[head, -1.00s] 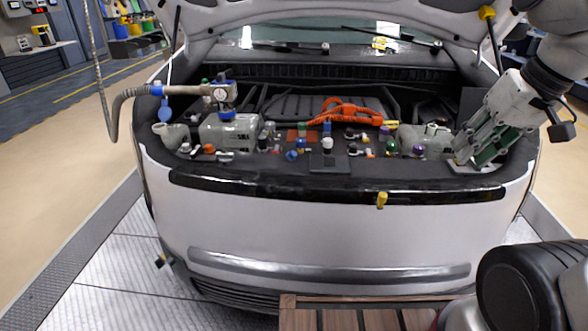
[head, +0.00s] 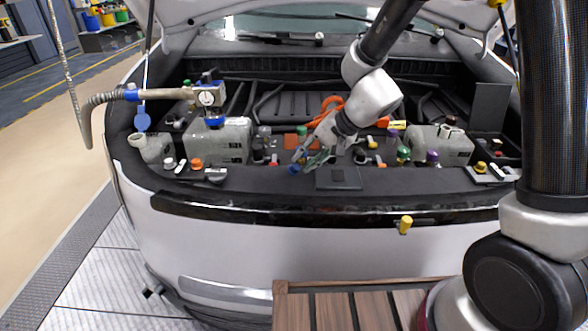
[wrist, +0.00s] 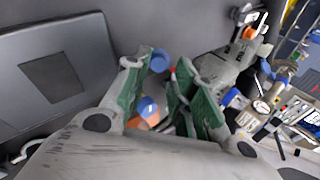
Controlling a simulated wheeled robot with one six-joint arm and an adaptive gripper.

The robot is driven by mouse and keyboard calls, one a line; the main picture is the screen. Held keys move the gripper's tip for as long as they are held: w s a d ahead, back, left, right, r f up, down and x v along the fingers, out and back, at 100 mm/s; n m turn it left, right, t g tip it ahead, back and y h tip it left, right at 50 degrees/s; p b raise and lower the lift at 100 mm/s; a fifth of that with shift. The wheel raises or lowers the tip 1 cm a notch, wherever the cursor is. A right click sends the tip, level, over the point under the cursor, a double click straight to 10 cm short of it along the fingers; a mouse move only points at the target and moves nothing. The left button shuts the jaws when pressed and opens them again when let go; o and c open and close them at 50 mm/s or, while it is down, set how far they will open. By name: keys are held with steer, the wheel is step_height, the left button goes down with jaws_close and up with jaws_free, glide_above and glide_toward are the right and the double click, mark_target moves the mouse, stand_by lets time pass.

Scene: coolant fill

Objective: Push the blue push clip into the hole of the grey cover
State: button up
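A blue push clip (head: 293,169) sits low on the dark front panel, right by my gripper (head: 306,158) in the head view. In the wrist view, my gripper (wrist: 166,72) has its green-lined fingers apart. A blue clip (wrist: 158,60) shows between the fingertips, close to the left one; I cannot tell if they touch. A second blue piece (wrist: 147,107) shows farther back between the fingers. A flat dark grey plate (head: 325,183), likely the grey cover, lies just right of the gripper; its surface (wrist: 85,45) has a darker square. I cannot make out the hole.
Grey tanks stand at the left (head: 230,145) and right (head: 450,150) of the bay. A hose with a gauge (head: 208,97) hangs over the left tank. Several coloured caps and clips crowd both sides. The front panel strip is mostly clear.

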mark_target(297, 167)
steer(key=x, duration=0.4)
steer(key=shift+d, duration=0.1)
steer(key=c, duration=0.4)
steer(key=shift+o, duration=0.2)
